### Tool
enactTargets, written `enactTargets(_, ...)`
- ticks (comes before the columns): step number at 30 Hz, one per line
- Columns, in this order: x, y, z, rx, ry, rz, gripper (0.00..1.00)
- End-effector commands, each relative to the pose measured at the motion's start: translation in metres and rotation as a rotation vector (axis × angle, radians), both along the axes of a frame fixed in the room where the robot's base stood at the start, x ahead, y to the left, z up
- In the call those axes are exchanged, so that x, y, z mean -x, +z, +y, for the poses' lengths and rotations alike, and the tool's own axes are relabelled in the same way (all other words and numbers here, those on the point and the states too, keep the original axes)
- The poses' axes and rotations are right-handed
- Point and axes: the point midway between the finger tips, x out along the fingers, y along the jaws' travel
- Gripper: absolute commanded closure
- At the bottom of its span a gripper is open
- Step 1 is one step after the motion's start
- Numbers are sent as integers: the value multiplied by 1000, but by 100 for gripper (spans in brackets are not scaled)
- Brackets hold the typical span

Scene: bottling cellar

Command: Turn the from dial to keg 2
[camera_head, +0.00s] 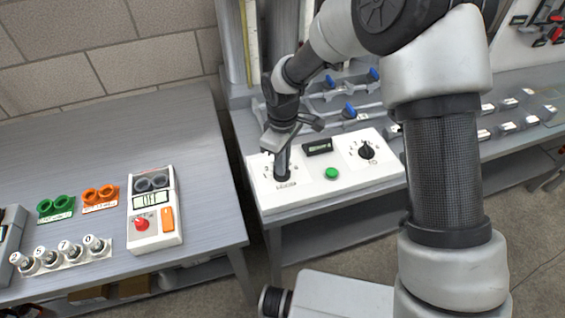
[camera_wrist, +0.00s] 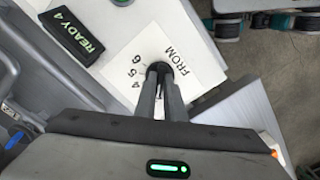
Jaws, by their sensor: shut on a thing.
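The white control panel (camera_head: 325,194) stands on the bench in the head view. Its from dial sits at the panel's left and is mostly covered by my gripper (camera_head: 283,172). In the wrist view my gripper (camera_wrist: 170,80) points down with its fingers shut on the black from dial (camera_wrist: 158,67). The label FROM and the numbers 4, 5 and 6 show around it; the other numbers and the pointer are hidden. The black to dial (camera_head: 366,151) is at the panel's right. A small display (camera_wrist: 75,31) reads READY 4.
A green button (camera_head: 331,173) lies between the dials. Blue-handled valves (camera_head: 349,111) stand behind the panel. On the left table are a white box with a red button (camera_head: 141,224), green rings (camera_head: 55,206), orange rings (camera_head: 100,195) and several numbered bottles (camera_head: 71,249).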

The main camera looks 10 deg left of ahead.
Motion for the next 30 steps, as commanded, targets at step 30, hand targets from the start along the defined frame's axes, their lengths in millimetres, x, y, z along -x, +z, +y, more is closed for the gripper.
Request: enactTargets(30, 0, 0, -1, 1, 40, 1, 72)
